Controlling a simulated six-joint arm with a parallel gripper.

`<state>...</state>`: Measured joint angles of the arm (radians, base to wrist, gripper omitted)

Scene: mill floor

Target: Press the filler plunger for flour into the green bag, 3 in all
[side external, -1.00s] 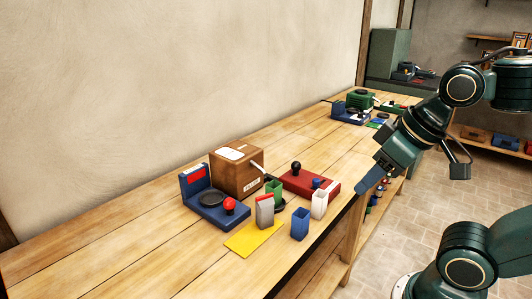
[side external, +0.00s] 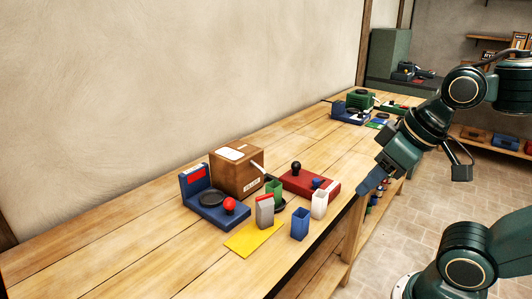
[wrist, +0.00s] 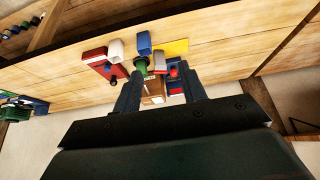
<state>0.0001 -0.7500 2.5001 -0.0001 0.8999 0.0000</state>
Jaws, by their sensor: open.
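A brown box filler (side external: 232,176) with a white top patch and a pale lever-like part (side external: 258,167) stands on the bench; its front label is too small to read. The green bag (side external: 273,187) stands upright before it, partly hidden by a grey bag with a red top (side external: 265,211). In the wrist view the green bag (wrist: 141,67) shows near the left finger, with the box (wrist: 152,88) between the fingers. My gripper (side external: 368,184) is open and empty, right of the objects and apart from them. Its spread fingers show in the wrist view (wrist: 161,74).
A blue scale-like device (side external: 208,210) with a red knob stands left of the bags. A red base (side external: 325,190) with a black knob stands right. The left bench is clear.

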